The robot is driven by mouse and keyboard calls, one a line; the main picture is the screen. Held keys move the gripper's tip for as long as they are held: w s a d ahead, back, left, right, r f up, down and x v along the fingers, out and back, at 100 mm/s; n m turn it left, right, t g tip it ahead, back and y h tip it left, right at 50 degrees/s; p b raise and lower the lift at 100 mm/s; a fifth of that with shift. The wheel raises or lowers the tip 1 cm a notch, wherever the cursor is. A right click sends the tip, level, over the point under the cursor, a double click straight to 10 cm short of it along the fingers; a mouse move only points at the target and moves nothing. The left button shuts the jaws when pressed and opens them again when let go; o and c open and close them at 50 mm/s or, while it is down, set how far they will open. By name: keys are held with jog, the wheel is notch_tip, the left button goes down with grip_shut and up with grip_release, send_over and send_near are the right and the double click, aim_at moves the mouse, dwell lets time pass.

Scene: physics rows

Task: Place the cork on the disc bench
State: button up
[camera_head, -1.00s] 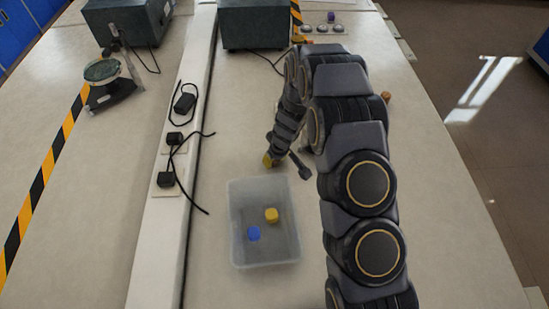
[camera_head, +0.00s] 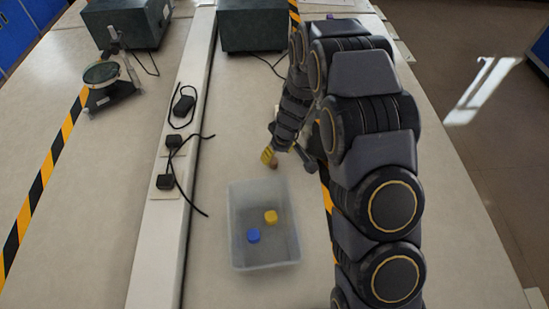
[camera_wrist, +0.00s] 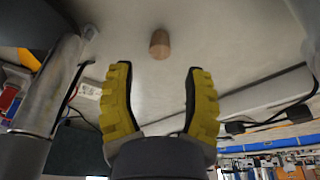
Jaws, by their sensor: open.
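The cork (camera_wrist: 159,44) is a small brown cylinder, centred just beyond my fingertips in the wrist view. In the head view a small brown thing, apparently the same cork (camera_head: 274,166), shows beside my yellow fingertip, behind the clear bin. My gripper (camera_wrist: 158,68) has yellow-and-black fingers, spread open with nothing between them. In the head view my gripper (camera_head: 271,158) points down near the bench top, partly hidden by its own links. The disc bench is mostly hidden behind my arm at the far end; a purple piece (camera_head: 330,16) shows there.
A clear bin (camera_head: 237,255) holds a yellow piece (camera_head: 271,217) and a blue piece (camera_head: 254,236). A raised white strip (camera_head: 170,235) with black plugs and cables (camera_head: 166,181) runs to the left. A dark box (camera_head: 250,27) stands at the back.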

jog(key=a+v, duration=0.1)
jog(key=v, duration=0.5)
jog(key=shift+d+r, duration=0.15)
jog(key=shift+d, duration=0.4)
jog(key=s+d+r+m+g, duration=0.1)
jog(key=s+d+r+m, duration=0.1)
jog(key=s+r, duration=0.4)
jog(key=s+d+r+m+g+h, duration=0.1)
jog(key=s+r, duration=0.5)
jog(key=s, duration=0.8)
jog(key=s+d+r+m+g, duration=0.2)
jog(key=s+r, duration=0.4)
jog(key=s, duration=0.5)
jog(key=shift+d+m+h, duration=0.4)
jog(key=shift+d+m, duration=0.15)
jog(key=shift+m, duration=0.15)
jog(key=shift+r, duration=0.1)
